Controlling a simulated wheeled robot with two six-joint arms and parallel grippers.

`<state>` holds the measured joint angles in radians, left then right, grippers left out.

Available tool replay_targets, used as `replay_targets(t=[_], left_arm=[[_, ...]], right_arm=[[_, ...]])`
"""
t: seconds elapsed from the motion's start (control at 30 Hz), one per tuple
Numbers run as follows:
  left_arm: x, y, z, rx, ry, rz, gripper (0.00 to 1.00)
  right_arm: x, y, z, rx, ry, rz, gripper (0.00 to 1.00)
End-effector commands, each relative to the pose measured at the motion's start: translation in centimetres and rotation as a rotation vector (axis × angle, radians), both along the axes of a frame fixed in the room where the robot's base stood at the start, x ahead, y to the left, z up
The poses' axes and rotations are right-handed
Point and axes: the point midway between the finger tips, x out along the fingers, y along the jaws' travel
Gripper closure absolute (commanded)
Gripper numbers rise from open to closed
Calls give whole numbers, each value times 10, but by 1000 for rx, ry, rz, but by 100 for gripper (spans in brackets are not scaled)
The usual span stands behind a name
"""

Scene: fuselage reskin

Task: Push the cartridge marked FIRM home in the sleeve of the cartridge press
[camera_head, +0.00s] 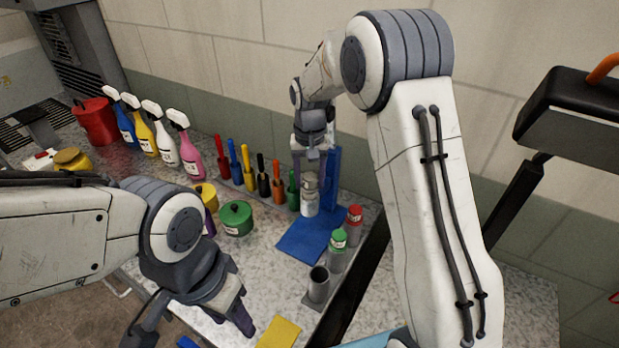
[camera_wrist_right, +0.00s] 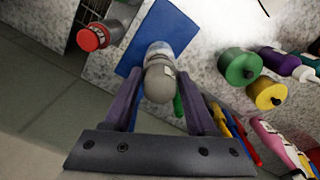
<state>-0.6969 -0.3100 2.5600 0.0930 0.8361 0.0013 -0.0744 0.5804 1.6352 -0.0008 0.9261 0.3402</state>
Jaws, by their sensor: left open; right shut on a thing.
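The cartridge press (camera_head: 304,243) is blue, with a flat base and an upright post at its back. A grey cartridge (camera_head: 310,182) stands upright in a pale, clear-looking sleeve (camera_head: 309,207) on the press. My right gripper (camera_head: 311,166) is above the press, shut on the grey cartridge. In the right wrist view the cartridge's grey round top (camera_wrist_right: 159,82) sits between the fingers, over the blue base (camera_wrist_right: 138,57). Its marking cannot be read, and how deep it sits is unclear. My left gripper (camera_head: 190,328) is open and empty at the near left, pointing down.
A red-capped cartridge (camera_head: 353,226) and a green-capped cartridge (camera_head: 337,255) stand right of the press, by an empty grey holder (camera_head: 318,286). A green tin (camera_head: 235,219) and a row of coloured-handled tools (camera_head: 248,168) stand left. Several spray bottles (camera_head: 163,137) are farther back.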

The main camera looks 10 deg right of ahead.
Motion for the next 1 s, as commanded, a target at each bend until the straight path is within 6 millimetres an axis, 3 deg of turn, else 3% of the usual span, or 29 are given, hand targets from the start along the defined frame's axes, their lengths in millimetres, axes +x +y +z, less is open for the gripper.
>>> replay_targets(t=[1.0], left_arm=[[0,0,-13,0,0,1,50]], right_arm=[[0,0,-21,0,0,0,100]])
